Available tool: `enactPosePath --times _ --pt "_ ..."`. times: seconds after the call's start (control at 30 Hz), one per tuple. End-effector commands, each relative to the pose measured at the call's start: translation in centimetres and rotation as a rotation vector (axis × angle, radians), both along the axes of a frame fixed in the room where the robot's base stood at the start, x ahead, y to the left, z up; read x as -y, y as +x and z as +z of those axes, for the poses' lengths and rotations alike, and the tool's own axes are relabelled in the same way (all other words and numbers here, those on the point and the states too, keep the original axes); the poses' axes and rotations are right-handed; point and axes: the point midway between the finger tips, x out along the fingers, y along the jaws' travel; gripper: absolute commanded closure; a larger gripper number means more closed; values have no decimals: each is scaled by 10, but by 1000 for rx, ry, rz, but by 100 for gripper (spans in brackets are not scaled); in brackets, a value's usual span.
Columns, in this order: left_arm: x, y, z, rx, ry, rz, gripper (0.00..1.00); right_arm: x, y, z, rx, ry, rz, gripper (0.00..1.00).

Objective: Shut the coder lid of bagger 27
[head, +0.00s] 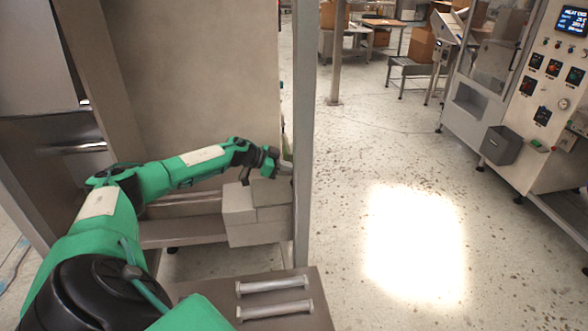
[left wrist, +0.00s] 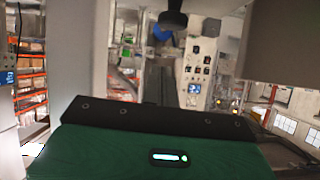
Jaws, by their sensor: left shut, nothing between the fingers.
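My left arm reaches from the left into a grey metal machine frame in the head view. My left gripper (head: 284,166) is at the far end of it, shut and empty, close to the frame's upright post (head: 304,130). Below the gripper is a grey block-like housing (head: 255,215) with stepped faces; I cannot tell whether it is the coder or whether a lid on it is open. A large flat beige panel (head: 205,75) stands behind the arm. No number 27 is legible. The left wrist view shows mostly my own green hand body, and the lid cannot be made out there.
A machine with a control panel (head: 555,75) and a dark grey bin (head: 502,146) stands at the right. The speckled floor between is clear. Tables and cardboard boxes (head: 420,45) stand at the back. Orange shelving (left wrist: 32,85) shows in the left wrist view.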

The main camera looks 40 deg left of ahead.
Motion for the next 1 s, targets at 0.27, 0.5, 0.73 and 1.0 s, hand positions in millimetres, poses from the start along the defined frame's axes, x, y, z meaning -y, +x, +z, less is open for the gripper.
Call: enactPosePath --times 0.27,0.5,0.73,1.0 --pt "-20 -26 29 -1 4 1 100 8 0 -19 1 -8 2 2" --pt "-35 -47 57 -1 2 1 100 5 0 -33 -1 -5 2 2" --pt "-42 -57 71 -2 1 0 100 2 0 -39 -1 -2 1 2" --pt "-42 -58 74 -2 0 0 100 2 0 -39 -1 -2 1 2"
